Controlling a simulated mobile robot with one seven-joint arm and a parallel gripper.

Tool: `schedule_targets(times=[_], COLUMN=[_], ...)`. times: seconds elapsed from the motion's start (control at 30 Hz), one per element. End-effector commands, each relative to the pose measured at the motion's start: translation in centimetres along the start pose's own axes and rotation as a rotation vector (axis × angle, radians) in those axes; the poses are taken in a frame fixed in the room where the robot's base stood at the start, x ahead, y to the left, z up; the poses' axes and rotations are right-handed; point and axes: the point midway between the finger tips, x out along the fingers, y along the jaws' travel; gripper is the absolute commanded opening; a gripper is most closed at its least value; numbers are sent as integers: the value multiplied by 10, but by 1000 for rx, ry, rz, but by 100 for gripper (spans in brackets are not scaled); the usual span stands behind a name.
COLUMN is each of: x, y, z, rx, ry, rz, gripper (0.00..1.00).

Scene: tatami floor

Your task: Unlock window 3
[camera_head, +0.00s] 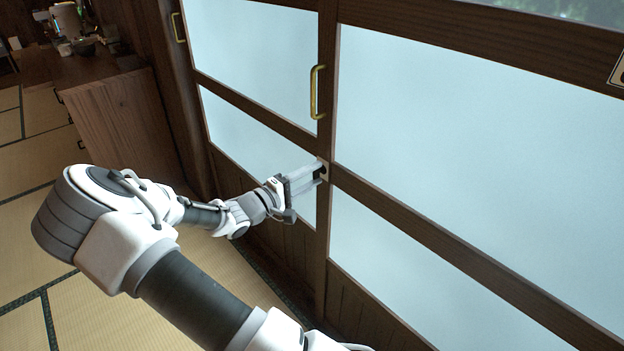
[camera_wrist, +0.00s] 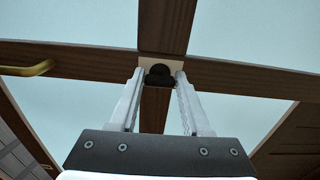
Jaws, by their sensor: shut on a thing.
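The window (camera_head: 440,130) has frosted panes in dark wooden frames and fills the right of the head view. A dark round lock knob (camera_wrist: 159,73) sits on a pale plate (camera_wrist: 161,59) where the wooden bars cross. In the wrist view my gripper (camera_wrist: 158,82) has one finger on each side of the knob and is shut on it. In the head view my gripper (camera_head: 319,173) reaches the middle upright of the frame, and its fingers largely hide the knob. I cannot tell how far the knob is turned. No window number is readable.
A brass handle (camera_head: 317,92) stands out from the upright just above my gripper. Another brass handle (camera_head: 178,27) is at the far left of the window. Tatami floor (camera_head: 40,140) lies open there.

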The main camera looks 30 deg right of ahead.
Motion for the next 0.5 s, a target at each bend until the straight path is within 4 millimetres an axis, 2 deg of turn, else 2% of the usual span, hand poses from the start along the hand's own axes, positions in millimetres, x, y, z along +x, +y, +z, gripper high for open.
schedule_targets(times=[0.5], x=[-1], y=[0], z=[-1], rx=[37], ry=[2], rz=[-2], gripper=[0])
